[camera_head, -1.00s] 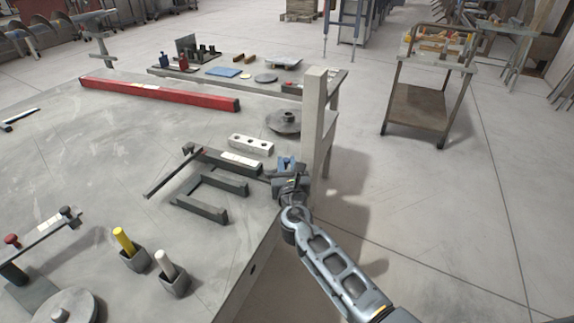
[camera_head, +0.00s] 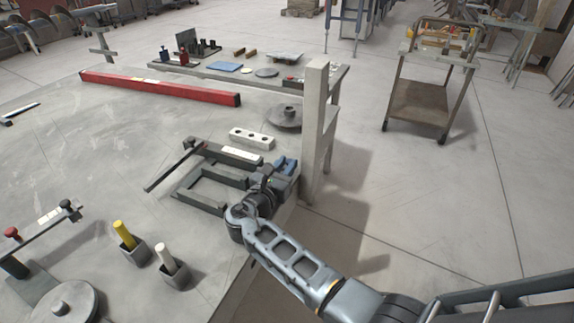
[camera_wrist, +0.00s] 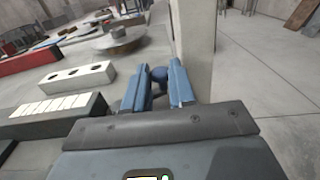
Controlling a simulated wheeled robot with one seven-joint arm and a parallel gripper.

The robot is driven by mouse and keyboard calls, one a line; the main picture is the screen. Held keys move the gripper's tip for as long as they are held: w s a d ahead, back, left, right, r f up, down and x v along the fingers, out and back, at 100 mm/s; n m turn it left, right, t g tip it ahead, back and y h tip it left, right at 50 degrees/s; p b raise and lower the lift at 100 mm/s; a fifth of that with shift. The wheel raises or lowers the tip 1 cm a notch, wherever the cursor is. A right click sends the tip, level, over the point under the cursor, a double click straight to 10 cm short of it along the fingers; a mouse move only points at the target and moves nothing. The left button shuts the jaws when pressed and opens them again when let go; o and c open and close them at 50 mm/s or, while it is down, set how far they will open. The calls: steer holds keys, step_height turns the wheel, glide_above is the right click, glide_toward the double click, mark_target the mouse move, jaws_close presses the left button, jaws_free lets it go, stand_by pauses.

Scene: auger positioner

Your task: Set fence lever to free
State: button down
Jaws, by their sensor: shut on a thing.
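The fence fixture is a dark bracket with a white scale strip (camera_head: 241,155) and a dark U-shaped frame, near the right edge of the grey table (camera_head: 110,170). The scale strip also shows in the wrist view (camera_wrist: 52,106). My gripper (camera_head: 285,166) is at the right end of this fixture, beside a pale upright post. In the wrist view, the blue fingers of my gripper (camera_wrist: 160,84) are closed around a dark blue round knob (camera_wrist: 159,74), which seems to be the end of the fence lever. The lever's shaft is hidden behind the fingers and hand.
The pale post (camera_head: 314,115) stands close to the right of my gripper. A white block with holes (camera_head: 252,138) and a round grey disc (camera_head: 284,118) lie behind it. A red beam (camera_head: 160,89) lies farther back. Floor to the right is open up to a cart (camera_head: 420,100).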

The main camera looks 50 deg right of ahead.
steer(key=shift+a+m+g, duration=0.3)
steer(key=shift+m+g, duration=0.2)
steer(key=shift+g, duration=0.3)
steer(key=shift+s, duration=0.1)
steer(key=c, duration=1.3)
jaws_free()
steer(key=shift+d, duration=0.1)
